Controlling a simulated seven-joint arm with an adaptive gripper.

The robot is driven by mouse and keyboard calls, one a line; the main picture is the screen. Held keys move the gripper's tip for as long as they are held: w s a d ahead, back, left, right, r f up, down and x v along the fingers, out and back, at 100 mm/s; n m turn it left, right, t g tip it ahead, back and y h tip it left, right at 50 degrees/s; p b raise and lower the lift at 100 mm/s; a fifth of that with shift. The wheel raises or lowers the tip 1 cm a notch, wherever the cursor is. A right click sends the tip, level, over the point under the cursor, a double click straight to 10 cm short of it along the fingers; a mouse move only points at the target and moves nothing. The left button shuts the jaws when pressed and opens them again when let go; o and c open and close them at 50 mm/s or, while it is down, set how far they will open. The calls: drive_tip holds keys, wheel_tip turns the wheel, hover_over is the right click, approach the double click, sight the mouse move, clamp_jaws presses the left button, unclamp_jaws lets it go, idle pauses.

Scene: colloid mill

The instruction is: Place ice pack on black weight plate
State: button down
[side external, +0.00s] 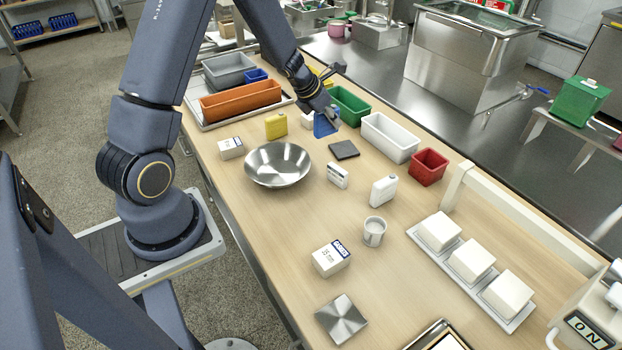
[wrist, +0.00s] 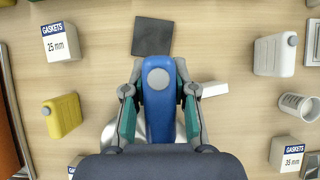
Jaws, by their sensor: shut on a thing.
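The blue ice pack (side external: 325,126) with a round cap is held upright in my gripper (side external: 322,110), above the table. In the wrist view my gripper (wrist: 158,92) has its two fingers pressed on either side of the ice pack (wrist: 157,100). The black weight plate (side external: 344,150) is a flat dark square lying on the wooden table, a little to the right of and below the ice pack in the side view. In the wrist view the black weight plate (wrist: 152,36) lies just beyond the ice pack's far end, its top bare.
A metal bowl (side external: 277,166) and a yellow jug (side external: 276,126) stand left of the plate. A white bin (side external: 390,138), green bin (side external: 350,105) and red bin (side external: 428,167) line the far edge. A small white box (side external: 337,175) and white jug (side external: 384,191) are nearby.

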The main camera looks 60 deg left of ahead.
drive_tip(key=s+d+r, duration=0.2)
drive_tip(key=s+r, duration=0.1)
drive_tip(key=s, duration=0.4)
drive_tip(key=w+a+f, duration=0.1)
drive_tip(key=w+f, duration=0.1)
drive_tip(key=w, duration=0.2)
drive_tip(key=w+a+f, duration=0.1)
drive_tip(key=w+f, duration=0.2)
drive_tip(key=w, duration=0.2)
drive_tip(key=w+a+f, duration=0.1)
drive_tip(key=w+f, duration=0.2)
drive_tip(key=w, duration=0.2)
drive_tip(key=shift+w+a, duration=0.1)
drive_tip(key=shift+w+a+f, duration=0.15)
drive_tip(key=shift+w+f, duration=0.25)
drive_tip(key=shift+f, duration=0.05)
drive_tip(key=shift+w+f, duration=0.2)
drive_tip(key=shift+f, duration=1.55)
drive_tip(key=shift+f, duration=0.2)
drive_tip(key=c, duration=0.9)
unclamp_jaws()
drive_tip(key=shift+c, duration=0.2)
